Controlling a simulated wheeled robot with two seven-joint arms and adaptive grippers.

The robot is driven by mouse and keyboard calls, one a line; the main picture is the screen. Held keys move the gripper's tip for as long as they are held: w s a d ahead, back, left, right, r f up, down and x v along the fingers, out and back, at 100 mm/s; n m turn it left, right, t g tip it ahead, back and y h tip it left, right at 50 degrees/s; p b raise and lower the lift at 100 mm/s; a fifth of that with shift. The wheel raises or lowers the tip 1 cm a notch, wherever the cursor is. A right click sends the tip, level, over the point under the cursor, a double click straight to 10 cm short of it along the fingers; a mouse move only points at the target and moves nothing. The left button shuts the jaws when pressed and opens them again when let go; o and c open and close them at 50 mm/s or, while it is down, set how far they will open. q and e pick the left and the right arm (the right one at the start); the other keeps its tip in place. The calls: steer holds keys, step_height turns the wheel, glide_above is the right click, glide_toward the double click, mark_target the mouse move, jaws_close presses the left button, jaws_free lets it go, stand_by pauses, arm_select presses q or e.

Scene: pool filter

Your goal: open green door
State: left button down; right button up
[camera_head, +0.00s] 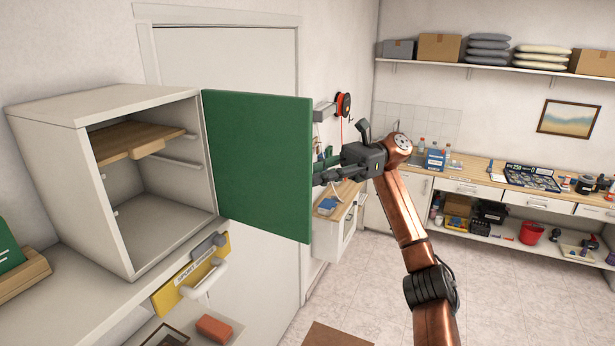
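The green door (258,165) is swung wide open on the right side of a white cabinet (70,180). The cabinet's inside shows a wooden shelf board (130,142) and an empty lower space. My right gripper (322,176) is just right of the door's outer edge. Its fingers point left toward the edge, and their tips are partly hidden, so I cannot tell whether they touch the door or are closed. My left gripper is not in view.
A yellow labelled piece with a white handle (205,284) is on the counter's front below the cabinet. A small white wall unit (337,240) stands behind my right gripper. A wooden-topped bench (475,172) with tools runs along the back right; open tiled floor lies before it.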

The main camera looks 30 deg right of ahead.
steer(key=d, duration=0.6)
steer(key=shift+w+d, duration=0.1)
steer(key=shift+d, duration=0.05)
stand_by(0.3)
